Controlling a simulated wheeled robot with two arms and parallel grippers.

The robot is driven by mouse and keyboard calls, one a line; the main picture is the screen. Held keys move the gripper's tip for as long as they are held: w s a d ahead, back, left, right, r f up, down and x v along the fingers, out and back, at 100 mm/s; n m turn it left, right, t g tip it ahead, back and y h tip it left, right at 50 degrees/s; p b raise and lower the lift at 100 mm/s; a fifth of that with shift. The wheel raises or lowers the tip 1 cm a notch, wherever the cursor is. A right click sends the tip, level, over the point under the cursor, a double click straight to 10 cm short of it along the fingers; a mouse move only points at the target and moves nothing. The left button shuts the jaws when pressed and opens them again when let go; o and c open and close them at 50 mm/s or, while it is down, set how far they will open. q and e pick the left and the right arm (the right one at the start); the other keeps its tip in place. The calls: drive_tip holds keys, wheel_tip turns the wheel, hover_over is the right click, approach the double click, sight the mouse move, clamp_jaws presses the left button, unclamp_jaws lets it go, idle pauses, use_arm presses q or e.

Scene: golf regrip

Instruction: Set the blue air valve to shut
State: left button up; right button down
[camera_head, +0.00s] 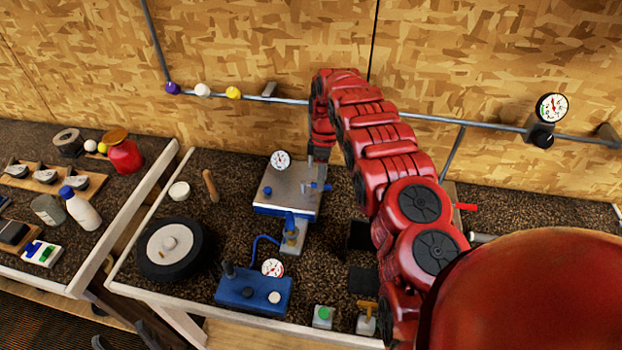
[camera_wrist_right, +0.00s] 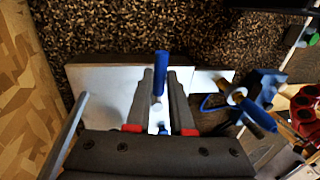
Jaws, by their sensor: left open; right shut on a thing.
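A blue handle (camera_head: 320,186) stands on the silver plate of a blue-sided box (camera_head: 289,190). My right gripper (camera_head: 317,168) reaches down to it, partly hidden by my arm. In the right wrist view its fingers (camera_wrist_right: 160,125) stand either side of the blue handle (camera_wrist_right: 161,74). A brass fitting with a blue lever (camera_head: 290,220) stands in front of the box, joined to a blue hose; it also shows in the right wrist view (camera_wrist_right: 259,115). I cannot tell which blue handle is the air valve's. My left gripper (camera_head: 122,338) is open and empty at the bottom left edge.
A blue unit with a gauge (camera_head: 252,290) sits at the front, with a black wheel (camera_head: 170,248) to its left. A green button box (camera_head: 323,316) and a yellow-handled part (camera_head: 367,312) are near the front edge. A second bench (camera_head: 90,255) holds bottles.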

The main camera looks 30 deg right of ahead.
idle(0.5)
drive_tip(key=c, duration=0.8)
unclamp_jaws()
